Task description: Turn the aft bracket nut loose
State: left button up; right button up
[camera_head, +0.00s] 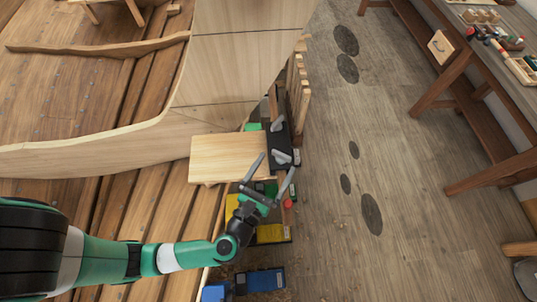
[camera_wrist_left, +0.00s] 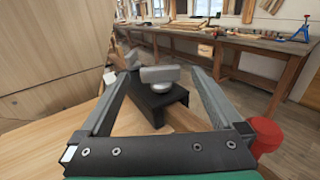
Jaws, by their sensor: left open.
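A black bracket (camera_head: 270,138) sits at the right end of a pale wooden board (camera_head: 228,158) and carries two grey nuts with bar-like handles. The nearer nut (camera_head: 281,157) lies just beyond my left gripper (camera_head: 277,164); the farther nut (camera_head: 278,123) is higher in the picture. I cannot tell from labels which is the aft one. In the left wrist view, the nearer nut (camera_wrist_left: 160,76) stands on the black bracket (camera_wrist_left: 160,98) between the open fingers, apart from both. The farther nut (camera_wrist_left: 131,58) is partly hidden behind it. My right gripper is not in view.
The pale planked hull (camera_head: 240,55) rises behind the board. Yellow (camera_head: 272,233) and blue (camera_head: 265,281) clamps or tools lie below the gripper. Upright wooden slats (camera_head: 300,92) stand by the bracket. The floor to the right is open up to a workbench (camera_head: 480,50).

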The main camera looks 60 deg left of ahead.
pick_arm(q)
jog(key=shift+v, duration=1.8)
